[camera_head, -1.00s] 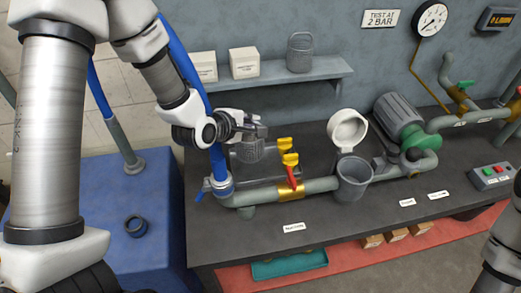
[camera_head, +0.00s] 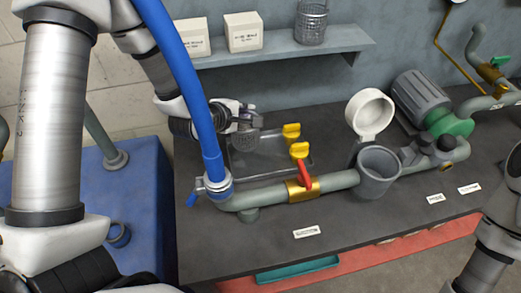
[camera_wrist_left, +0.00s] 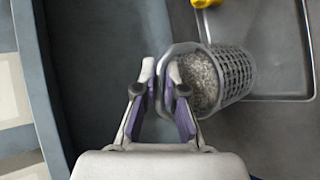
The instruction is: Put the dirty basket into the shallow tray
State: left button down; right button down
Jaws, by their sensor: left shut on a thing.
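My left gripper (camera_head: 246,122) is shut on the rim of the dirty basket (camera_head: 244,140), a small grey mesh basket. In the left wrist view the gripper's fingers (camera_wrist_left: 160,95) pinch the rim of the basket (camera_wrist_left: 228,78), which holds speckled grey dirt. The shallow tray (camera_head: 275,170) is a flat see-through-looking dish on the bench behind the pipe. The basket is at the tray's back left part; whether it touches the tray floor I cannot tell. The tray also shows in the left wrist view (camera_wrist_left: 270,30). My right gripper is out of view; only part of that arm shows at right.
A grey strainer pot (camera_head: 377,172) with an open white lid (camera_head: 369,112) stands to the right. Another mesh basket (camera_head: 311,24) and white boxes (camera_head: 243,32) stand on the wall shelf (camera_head: 280,55).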

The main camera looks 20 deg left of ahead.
aim_at(247, 133)
pick_arm(q)
notch_tip(247, 133, down, 7)
jog(key=shift+s+d+f+p, duration=0.1)
jog(key=shift+f+p, duration=0.05)
jog(key=shift+p, duration=0.4)
jog(key=shift+f, duration=0.35)
jog(key=shift+f, duration=0.1)
jog(key=c, duration=1.3)
grip_release()
